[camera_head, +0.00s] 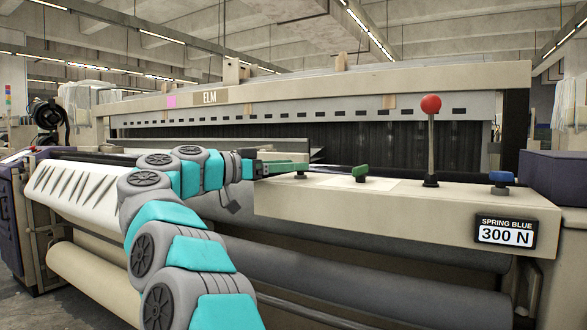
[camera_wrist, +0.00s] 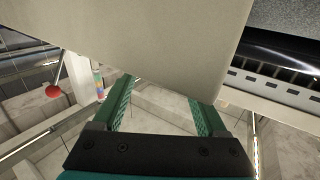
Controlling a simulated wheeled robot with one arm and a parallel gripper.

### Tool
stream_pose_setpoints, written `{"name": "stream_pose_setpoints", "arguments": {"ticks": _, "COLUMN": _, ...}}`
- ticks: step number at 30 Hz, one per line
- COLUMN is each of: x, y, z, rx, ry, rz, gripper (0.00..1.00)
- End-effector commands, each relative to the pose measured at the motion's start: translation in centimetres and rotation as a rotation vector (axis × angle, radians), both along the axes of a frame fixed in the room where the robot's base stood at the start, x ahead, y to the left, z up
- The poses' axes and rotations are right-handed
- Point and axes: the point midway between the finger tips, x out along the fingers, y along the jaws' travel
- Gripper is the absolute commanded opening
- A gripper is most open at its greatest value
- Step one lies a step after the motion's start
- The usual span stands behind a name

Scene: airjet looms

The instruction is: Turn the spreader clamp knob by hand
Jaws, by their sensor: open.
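Several knobs stand along the beige loom panel (camera_head: 400,197) in the head view. A green knob (camera_head: 360,173) is in the middle and a blue knob (camera_head: 501,178) is at the right. A dark knob base (camera_head: 300,176) shows at the left, its top mostly hidden by my fingers. I cannot tell which is the spreader clamp knob. My gripper (camera_head: 288,166) is at the panel's left end, its green fingers pointing right. In the wrist view my gripper (camera_wrist: 162,95) is open, with no knob visible between the fingers. A beige surface (camera_wrist: 150,35) fills the area just beyond the fingertips.
A lever with a red ball (camera_head: 431,104) rises between the green and blue knobs; the ball also shows in the wrist view (camera_wrist: 53,91). A display reading 300 N (camera_head: 505,233) is on the panel's front. The loom's long beam (camera_head: 340,95) lies behind.

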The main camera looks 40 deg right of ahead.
Motion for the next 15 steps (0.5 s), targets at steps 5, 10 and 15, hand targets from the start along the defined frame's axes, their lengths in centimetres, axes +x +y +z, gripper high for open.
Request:
{"name": "stream_pose_setpoints", "arguments": {"ticks": 5, "x": -0.18, "y": -1.55, "z": -0.03, "rx": -0.001, "ry": 0.0, "rz": 0.002, "gripper": 0.75}}
{"name": "stream_pose_setpoints", "arguments": {"ticks": 10, "x": -0.17, "y": -1.63, "z": 0.02, "rx": -0.001, "ry": 0.001, "rz": 0.003, "gripper": 0.75}}
{"name": "stream_pose_setpoints", "arguments": {"ticks": 15, "x": -0.17, "y": -1.61, "z": 0.01, "rx": -0.001, "ry": 0.001, "rz": 0.003, "gripper": 0.63}}
